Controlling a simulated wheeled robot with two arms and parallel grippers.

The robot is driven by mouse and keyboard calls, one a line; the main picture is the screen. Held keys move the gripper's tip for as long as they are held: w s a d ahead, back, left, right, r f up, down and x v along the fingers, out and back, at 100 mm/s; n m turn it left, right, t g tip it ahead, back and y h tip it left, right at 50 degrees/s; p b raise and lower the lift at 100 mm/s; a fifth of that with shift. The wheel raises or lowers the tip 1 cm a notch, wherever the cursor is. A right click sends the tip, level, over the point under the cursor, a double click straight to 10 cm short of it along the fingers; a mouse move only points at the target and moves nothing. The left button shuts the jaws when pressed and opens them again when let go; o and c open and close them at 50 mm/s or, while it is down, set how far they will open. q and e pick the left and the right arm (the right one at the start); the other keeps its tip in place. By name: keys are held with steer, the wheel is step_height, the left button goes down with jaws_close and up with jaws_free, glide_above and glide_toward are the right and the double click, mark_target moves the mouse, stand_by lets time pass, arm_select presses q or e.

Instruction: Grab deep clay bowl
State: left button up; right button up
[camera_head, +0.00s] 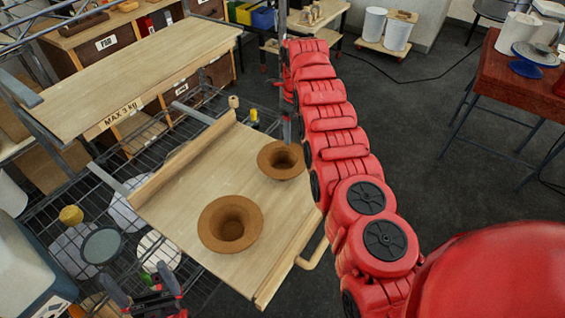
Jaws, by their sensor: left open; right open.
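Two brown clay bowls with wide flared rims and dark, deep centres stand upright and apart on a light wooden board (180,192). The nearer clay bowl (230,224) looks larger; the farther clay bowl (281,160) is up and to its right, its right side close to my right arm in the picture. I cannot tell which one is the deeper. My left gripper (142,284) is at the bottom left edge, fingers apart and empty, left of and below the nearer bowl in the picture.
A wooden shelf marked "MAX 3 kg" (150,68) overhangs the board's far left. A wire rack (60,210) with round discs and a yellow sponge-like piece (71,215) lies left. A red-brown table (515,85) stands at the right. The dark floor between is clear.

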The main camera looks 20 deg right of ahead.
mark_target(294, 146)
steer(key=shift+s+f+p, duration=0.15)
steer(key=shift+f+p, duration=0.4)
steer(key=shift+f, duration=0.25)
steer(key=shift+s+f+p, duration=0.15)
steer(key=shift+f+p, duration=0.35)
steer(key=shift+f, duration=0.8)
jaws_close()
